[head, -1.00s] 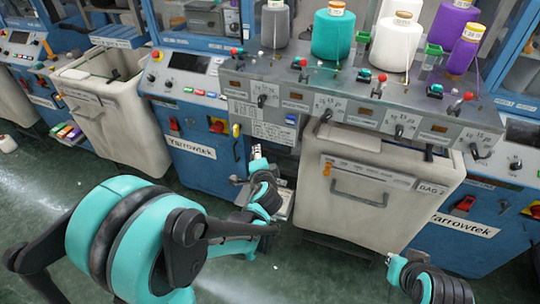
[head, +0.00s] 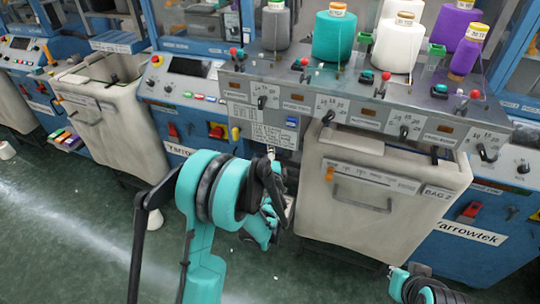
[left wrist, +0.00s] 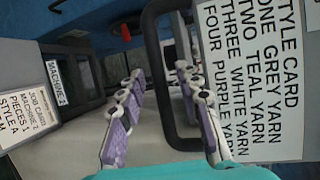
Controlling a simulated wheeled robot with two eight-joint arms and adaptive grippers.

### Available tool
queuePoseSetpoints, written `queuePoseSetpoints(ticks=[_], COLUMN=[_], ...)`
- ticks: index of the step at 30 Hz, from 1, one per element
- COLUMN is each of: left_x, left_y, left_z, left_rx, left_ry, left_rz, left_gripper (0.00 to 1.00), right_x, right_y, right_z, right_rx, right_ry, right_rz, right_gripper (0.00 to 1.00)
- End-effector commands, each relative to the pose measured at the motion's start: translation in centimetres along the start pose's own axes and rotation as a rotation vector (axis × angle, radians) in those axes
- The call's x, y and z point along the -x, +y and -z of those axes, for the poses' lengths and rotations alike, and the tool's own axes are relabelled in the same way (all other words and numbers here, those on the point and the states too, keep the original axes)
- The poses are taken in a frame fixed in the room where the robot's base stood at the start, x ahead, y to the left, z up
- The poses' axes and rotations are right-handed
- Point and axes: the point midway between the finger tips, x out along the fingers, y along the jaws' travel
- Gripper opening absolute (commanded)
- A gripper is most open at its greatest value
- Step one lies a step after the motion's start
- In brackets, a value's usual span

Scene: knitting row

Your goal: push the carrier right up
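No part is labelled carrier, and I cannot tell which one it is. In the head view the grey machine panel (head: 345,115) has several levers, some with red knobs (head: 387,76). The white bin marked BAG 2 (head: 375,228) stands under it. My left gripper (left wrist: 160,105) is open in the left wrist view, its purple-padded fingers apart with nothing clearly gripped. A black loop (left wrist: 153,50) is close by its right finger. In the head view my arm mostly hides that gripper near the style card (head: 270,133). My right gripper (head: 393,273) is low, its opening unclear.
Grey, teal, white and purple yarn cones stand on the panel's top. Another white bin (head: 118,125) stands at left. Blue machine fronts (head: 485,240) flank the BAG 2 bin. Green floor (head: 60,230) is open at lower left.

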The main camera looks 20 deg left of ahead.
Motion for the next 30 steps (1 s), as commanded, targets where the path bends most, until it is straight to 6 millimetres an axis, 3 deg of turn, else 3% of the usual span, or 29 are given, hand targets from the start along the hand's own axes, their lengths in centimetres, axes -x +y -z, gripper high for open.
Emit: queuePoseSetpoints(ticks=[9,13,23,30], left_x=[-0.4,-0.4,-0.3,0.0], left_y=[-0.1,-0.1,-0.3,-2.6], left_z=[0.0,0.0,-0.1,-0.2], left_rx=[0.001,0.001,0.001,0.0], left_ry=[-0.001,-0.001,-0.001,0.0], left_rz=[0.0,0.0,0.0,0.001], left_gripper=[0.34,0.0,0.0,0.0], right_x=[-0.1,-0.1,0.1,1.4], right_y=[0.0,0.0,0.0,0.0], right_z=[0.0,0.0,0.1,1.0], right_rx=[0.0,0.0,0.0,0.0], right_ry=[0.0,0.0,0.0,0.0], right_rz=[0.0,0.0,0.0,0.0], right_gripper=[0.0,0.0,0.0,0.0])
